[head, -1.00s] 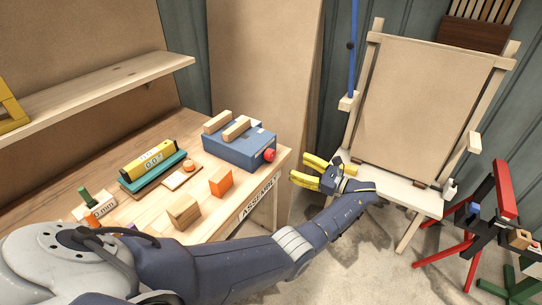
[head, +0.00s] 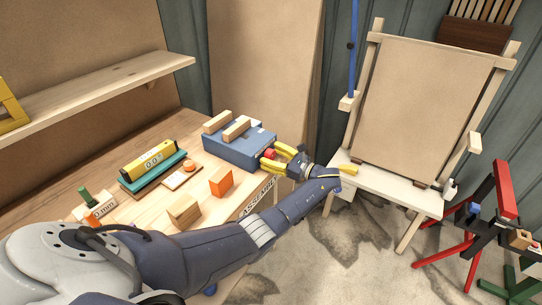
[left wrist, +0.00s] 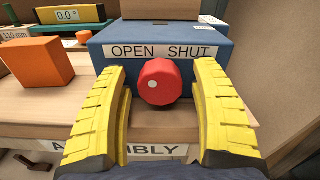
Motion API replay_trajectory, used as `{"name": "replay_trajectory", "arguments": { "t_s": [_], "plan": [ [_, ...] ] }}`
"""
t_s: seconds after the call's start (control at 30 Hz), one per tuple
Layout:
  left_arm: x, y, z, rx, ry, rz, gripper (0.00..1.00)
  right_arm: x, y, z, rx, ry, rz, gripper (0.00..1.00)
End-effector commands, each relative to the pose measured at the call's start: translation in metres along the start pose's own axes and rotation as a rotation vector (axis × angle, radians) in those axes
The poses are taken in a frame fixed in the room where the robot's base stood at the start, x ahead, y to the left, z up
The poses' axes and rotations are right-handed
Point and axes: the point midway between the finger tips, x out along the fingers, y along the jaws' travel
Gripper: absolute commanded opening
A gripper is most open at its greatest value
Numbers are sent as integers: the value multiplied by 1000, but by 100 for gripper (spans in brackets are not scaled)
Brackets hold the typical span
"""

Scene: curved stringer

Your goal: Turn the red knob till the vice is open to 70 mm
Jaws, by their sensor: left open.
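The vice is a blue box (head: 232,148) with two parallel wooden jaws (head: 226,125) on top, a narrow gap between them. Its red knob (head: 269,154) is on the end facing my left gripper. In the left wrist view the red knob (left wrist: 160,82) has a white dot left of its centre, under a label reading OPEN SHUT (left wrist: 160,52). My left gripper (head: 277,156) is open, its yellow fingers on either side of the knob; contact cannot be told. My right gripper is not in view.
An orange block (head: 221,182) and a wooden block (head: 184,212) stand near the bench's front edge. A yellow level reading 0.0 (head: 150,159) lies on a teal base.

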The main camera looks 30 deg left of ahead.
Motion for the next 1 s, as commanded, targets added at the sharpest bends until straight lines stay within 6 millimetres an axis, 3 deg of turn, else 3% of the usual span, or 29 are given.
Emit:
{"name": "replay_trajectory", "arguments": {
  "t_s": [0.3,0.8,1.0],
  "plan": [
    [1,0,0,0,0,0,64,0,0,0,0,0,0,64],
    [1,0,0,0,-1,0,6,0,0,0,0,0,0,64],
    [0,0,0,-60,1,1,5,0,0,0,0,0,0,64]
  ]
}}
